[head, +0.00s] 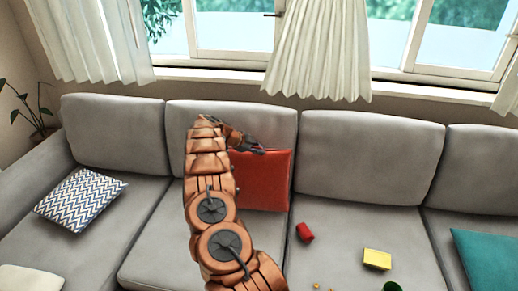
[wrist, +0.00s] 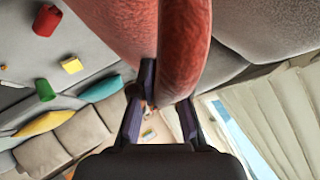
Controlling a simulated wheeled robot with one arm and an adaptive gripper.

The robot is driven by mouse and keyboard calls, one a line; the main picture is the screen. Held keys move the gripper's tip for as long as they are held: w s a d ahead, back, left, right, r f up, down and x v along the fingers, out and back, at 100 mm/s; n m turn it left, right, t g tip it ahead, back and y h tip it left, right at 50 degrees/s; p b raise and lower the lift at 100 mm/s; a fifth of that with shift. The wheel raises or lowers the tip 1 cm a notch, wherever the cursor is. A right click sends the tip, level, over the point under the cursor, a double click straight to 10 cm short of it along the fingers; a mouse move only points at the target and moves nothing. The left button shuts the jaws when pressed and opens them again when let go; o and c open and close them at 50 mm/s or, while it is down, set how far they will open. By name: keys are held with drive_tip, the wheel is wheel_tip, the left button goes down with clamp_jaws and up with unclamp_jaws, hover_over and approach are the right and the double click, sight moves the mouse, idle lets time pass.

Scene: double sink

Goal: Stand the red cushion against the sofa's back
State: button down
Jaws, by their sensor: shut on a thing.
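The red cushion (head: 264,183) stands roughly upright on the grey sofa, in front of the second back cushion from the left. Part of its left side is hidden behind my arm. My gripper (head: 250,146) is at its top edge in the head view. In the wrist view, the red cushion (wrist: 182,50) fills the upper middle, and the fingers of my gripper (wrist: 160,103) are closed on its edge. The sofa's back (head: 240,116) is behind the cushion. I cannot tell whether the cushion touches it.
A zigzag-patterned cushion (head: 80,200) lies on the left seat and a teal cushion (head: 488,258) on the right. A red block (head: 305,232), a yellow block (head: 377,259) and a green piece (head: 391,287) lie on the seat to the right. Curtains (head: 318,50) hang behind the sofa.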

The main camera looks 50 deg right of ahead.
drive_tip(key=c, duration=1.1)
unclamp_jaws()
drive_tip(key=v, duration=1.2)
